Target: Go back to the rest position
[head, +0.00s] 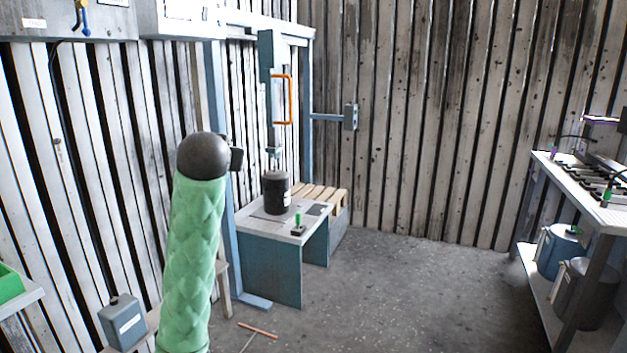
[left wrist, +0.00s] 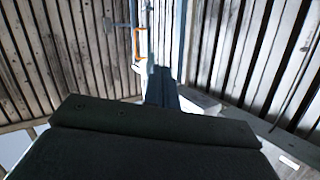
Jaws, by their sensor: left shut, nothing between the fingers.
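My left arm (head: 198,235), in a quilted green sleeve with a dark rounded end, rises in the left half of the head view. The left gripper's fingers cannot be made out in the head view. In the left wrist view the dark gripper body fills the bottom, and the narrow left gripper (left wrist: 161,85) points away, shut and empty. It touches nothing that I can see. My right gripper is in neither view.
A blue press frame with an orange handle (head: 291,99) stands behind my arm. A black cylinder (head: 276,193) is on its table (head: 250,216). A workbench (head: 567,172) with blue and grey pails below is at right. The middle floor is clear.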

